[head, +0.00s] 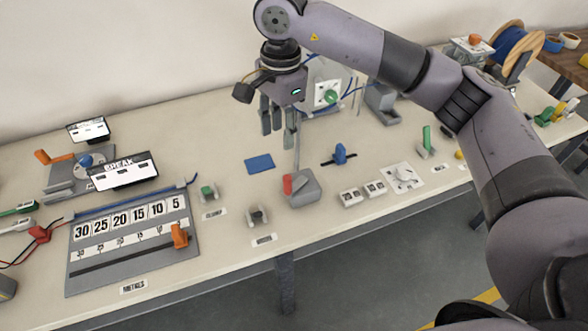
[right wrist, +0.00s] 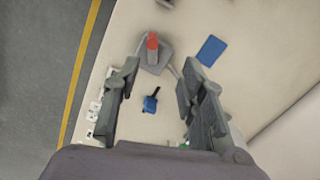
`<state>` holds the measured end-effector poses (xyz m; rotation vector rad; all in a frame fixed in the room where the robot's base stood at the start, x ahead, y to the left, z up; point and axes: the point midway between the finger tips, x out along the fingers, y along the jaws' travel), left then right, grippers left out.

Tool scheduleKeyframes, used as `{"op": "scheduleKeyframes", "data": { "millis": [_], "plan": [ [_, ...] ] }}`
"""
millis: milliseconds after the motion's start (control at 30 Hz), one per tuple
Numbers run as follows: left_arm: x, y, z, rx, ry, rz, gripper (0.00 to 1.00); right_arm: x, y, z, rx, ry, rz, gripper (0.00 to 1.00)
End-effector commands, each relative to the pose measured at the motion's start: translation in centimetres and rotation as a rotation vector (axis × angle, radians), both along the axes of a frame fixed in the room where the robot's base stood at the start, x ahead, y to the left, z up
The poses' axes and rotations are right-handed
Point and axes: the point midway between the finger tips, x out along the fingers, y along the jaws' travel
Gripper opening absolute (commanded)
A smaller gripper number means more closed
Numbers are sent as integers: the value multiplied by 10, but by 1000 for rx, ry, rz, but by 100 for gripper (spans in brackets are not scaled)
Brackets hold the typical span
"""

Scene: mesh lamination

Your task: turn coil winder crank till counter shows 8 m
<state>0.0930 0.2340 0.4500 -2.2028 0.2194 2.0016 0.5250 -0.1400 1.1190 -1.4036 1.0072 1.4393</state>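I cannot tell for certain which device is the coil winder. A grey unit with a blue disc (head: 88,160) and an orange handle (head: 50,157) stands at the left of the head view, with a small white display (head: 88,130) behind it. Its reading is too small to make out. A blue spool (head: 512,44) on a wooden-flanged reel stands far right. My right gripper (head: 279,128) is open and empty above the middle of the table, far from both. In the right wrist view its fingers (right wrist: 158,105) are spread apart. My left gripper is out of view.
A grey block with a red part (head: 300,188) stands below my right gripper. A numbered board (head: 180,212) lies left, beside a BREAK display (head: 122,170). A blue pad (head: 259,164) and blue tool (head: 340,154) lie mid-table. A panel with a green dial (head: 327,93) stands behind.

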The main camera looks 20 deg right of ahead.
Motion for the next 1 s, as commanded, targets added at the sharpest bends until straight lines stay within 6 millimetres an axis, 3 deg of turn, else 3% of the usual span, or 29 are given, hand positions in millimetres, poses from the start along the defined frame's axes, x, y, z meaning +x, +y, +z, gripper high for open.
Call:
{"op": "scheduleKeyframes", "data": {
  "millis": [100,267,800,1000],
  "plan": [
    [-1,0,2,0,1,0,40,-3,-12,0,-46,11,-13,38],
    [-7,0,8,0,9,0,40,-4,-12,-19,-47,15,-14,38],
    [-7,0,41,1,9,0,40,-4,-11,-132,-43,15,-12,38],
    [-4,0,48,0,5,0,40,-4,-10,-161,-42,14,-12,38]
  ]
}}
